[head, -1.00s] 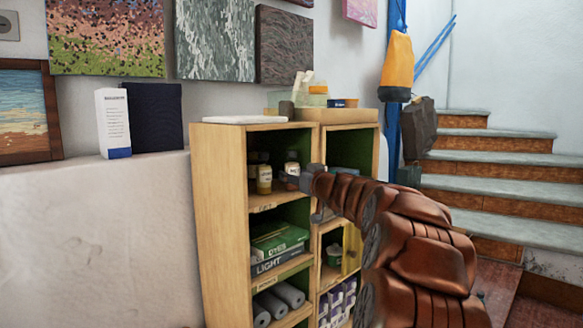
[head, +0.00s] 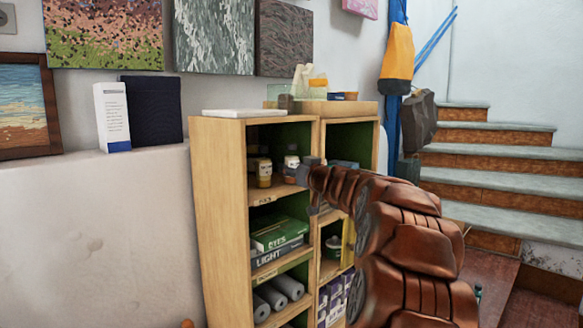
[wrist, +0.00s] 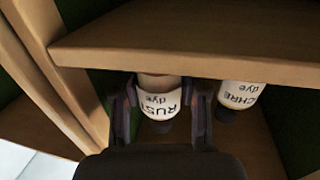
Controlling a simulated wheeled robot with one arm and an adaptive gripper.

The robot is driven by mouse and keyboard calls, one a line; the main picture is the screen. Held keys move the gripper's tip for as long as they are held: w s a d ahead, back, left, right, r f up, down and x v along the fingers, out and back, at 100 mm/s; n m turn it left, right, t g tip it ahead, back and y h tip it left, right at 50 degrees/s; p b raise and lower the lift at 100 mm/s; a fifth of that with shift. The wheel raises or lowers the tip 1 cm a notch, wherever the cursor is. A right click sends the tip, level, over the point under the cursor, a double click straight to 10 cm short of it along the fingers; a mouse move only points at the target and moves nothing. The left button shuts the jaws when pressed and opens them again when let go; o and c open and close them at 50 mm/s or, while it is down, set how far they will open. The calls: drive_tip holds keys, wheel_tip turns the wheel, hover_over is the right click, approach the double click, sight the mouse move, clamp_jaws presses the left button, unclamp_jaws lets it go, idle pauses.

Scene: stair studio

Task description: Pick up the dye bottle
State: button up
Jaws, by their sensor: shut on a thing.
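A small dye bottle with a white label reading "RUST dye" (wrist: 160,104) is between the two fingers of my gripper (wrist: 161,112) in the wrist view. The fingers are shut on its sides. In the head view this bottle (head: 291,163) shows in the upper left compartment of the wooden shelf, partly hidden by my gripper (head: 300,174). I cannot tell whether its base touches the shelf board. A second dye bottle, ochre-coloured (head: 264,174), stands to its left; it shows at the right in the wrist view (wrist: 238,96), apart from my fingers.
The wooden shelf unit (head: 220,215) has a board edge (wrist: 180,45) close to my gripper. Lower compartments hold boxes (head: 279,233) and grey rolls (head: 288,288). A tray (head: 325,110) with containers sits on top. Stairs (head: 490,160) rise at the right.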

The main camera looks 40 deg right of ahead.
sight(296, 157)
drive_tip(key=shift+r, duration=0.1)
drive_tip(key=shift+r+b, duration=0.5)
drive_tip(key=shift+r, duration=1.1)
drive_tip(key=s+r+b, duration=0.1)
drive_tip(key=s+b, duration=0.4)
drive_tip(key=s, duration=1.1)
drive_tip(key=shift+d+r, duration=0.3)
drive_tip(key=shift+r, duration=0.05)
drive_tip(key=shift+s, duration=0.1)
